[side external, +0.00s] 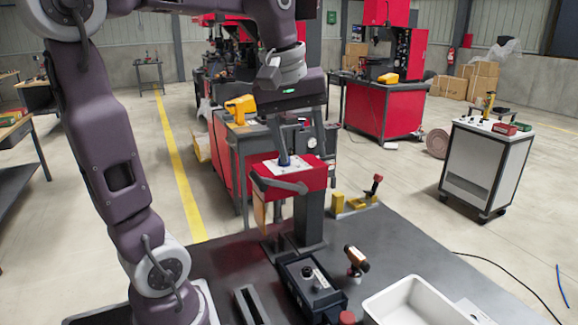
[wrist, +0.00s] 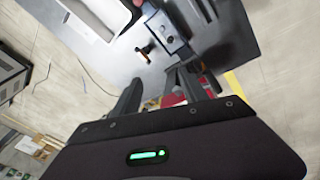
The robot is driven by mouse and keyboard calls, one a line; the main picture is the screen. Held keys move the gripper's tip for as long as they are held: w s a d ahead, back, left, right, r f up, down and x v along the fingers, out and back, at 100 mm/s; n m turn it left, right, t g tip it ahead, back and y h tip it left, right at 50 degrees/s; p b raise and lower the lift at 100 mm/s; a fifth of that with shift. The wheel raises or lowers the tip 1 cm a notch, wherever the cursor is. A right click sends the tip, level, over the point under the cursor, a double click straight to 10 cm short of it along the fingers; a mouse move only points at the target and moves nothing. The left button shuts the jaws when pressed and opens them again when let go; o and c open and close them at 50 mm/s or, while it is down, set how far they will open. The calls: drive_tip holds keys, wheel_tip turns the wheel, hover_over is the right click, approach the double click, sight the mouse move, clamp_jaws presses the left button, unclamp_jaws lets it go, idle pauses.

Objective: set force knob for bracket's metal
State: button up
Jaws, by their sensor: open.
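My gripper (side external: 300,150) is open, fingers pointing down over a red machine head (side external: 312,180) with a light top plate; I cannot tell whether they touch it. Its two fingers also show in the wrist view (wrist: 162,88), apart, with nothing clearly held. A black box (side external: 312,288) with a round knob (side external: 307,272) on top sits on the dark bench below; the box also shows in the wrist view (wrist: 172,38). I cannot tell which part is the force knob or the bracket.
A white tray (side external: 365,306) stands at the front right of the bench. A yellow fixture (side external: 338,204) with a red-tipped lever is at the back. A slotted dark block (side external: 250,305) lies left of the black box. A white cabinet (side external: 487,165) stands apart on the right.

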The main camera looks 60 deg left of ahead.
drive_tip(key=w+a+f+n+g, duration=0.1)
drive_tip(key=w+a+n, duration=0.1)
drive_tip(key=a+n, duration=0.2)
drive_tip(key=w+a+f+n+g, duration=0.1)
drive_tip(key=w+a+n, duration=0.1)
drive_tip(key=a+n, duration=0.3)
drive_tip(key=w+a+n, duration=0.2)
drive_tip(key=a+n, duration=0.2)
drive_tip(key=a, duration=0.7)
drive_tip(key=shift+f+n+g+h, duration=0.4)
drive_tip(key=shift+n, duration=0.3)
drive_tip(key=f, duration=0.7)
drive_tip(key=shift+a+f, duration=0.15)
drive_tip(key=shift+a, duration=0.1)
clamp_jaws()
